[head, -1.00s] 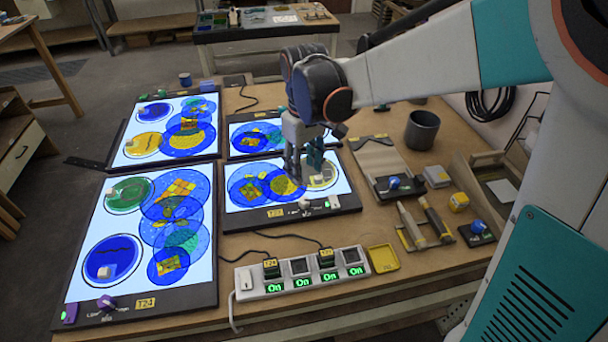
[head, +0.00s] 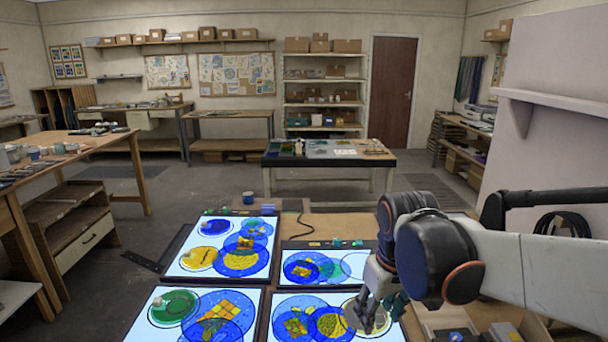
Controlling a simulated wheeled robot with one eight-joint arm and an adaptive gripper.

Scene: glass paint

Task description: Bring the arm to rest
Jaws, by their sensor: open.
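My gripper (head: 372,310) hangs from my arm at the lower right of the head view, fingers pointing down over the near right light panel (head: 290,336). It is open and I see nothing held in it. It partly covers a pale round disc (head: 357,322) on that panel. Whether the fingers touch anything there is hard to tell. My arm reaches in from the right edge, bent at the dark wrist joint.
Several lit panels with blue, yellow and green glass discs cover the worktable, including the far left panel (head: 182,262) and far right panel (head: 290,270). A blue cup (head: 248,198) stands behind them. Another table (head: 325,160) stands farther back, with open floor around it.

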